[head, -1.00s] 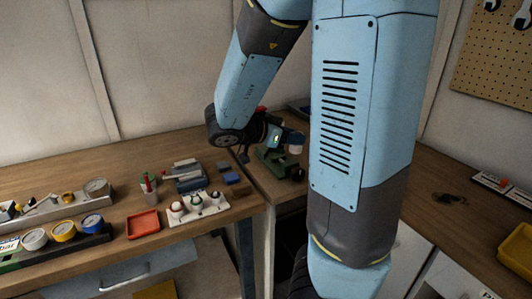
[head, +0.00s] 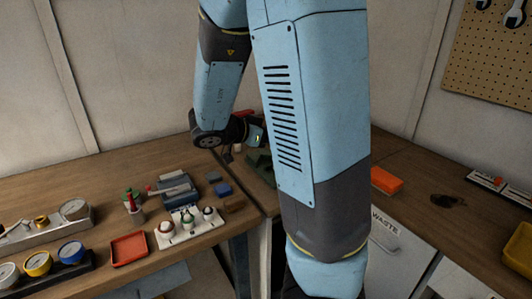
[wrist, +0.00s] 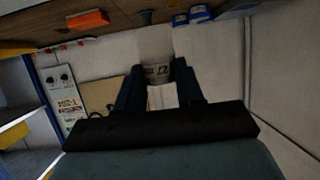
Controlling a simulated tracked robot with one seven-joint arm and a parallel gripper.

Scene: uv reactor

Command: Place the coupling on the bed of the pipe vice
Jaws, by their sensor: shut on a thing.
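My gripper (wrist: 159,68) is shut in the wrist view, its two dark blue fingers on either side of a pale grey, round-sided piece with dark marks, which I take to be the coupling (wrist: 156,71). In the head view my gripper's wrist end hangs over the far part of the bench, and its fingertips and the coupling are hidden behind my arm. A dark green piece, apparently the pipe vice (head: 259,164), shows partly there, just below my gripper. My arm covers the rest of it, so I cannot tell the gap between coupling and bed.
On the left bench lie a red tray (head: 129,249), a white holder (head: 187,228) with several small knobs, a grey-blue device (head: 175,188), a blue block (head: 222,189) and gauges (head: 71,252). An orange box (head: 386,180) and a yellow bin (head: 518,250) stand on the right bench.

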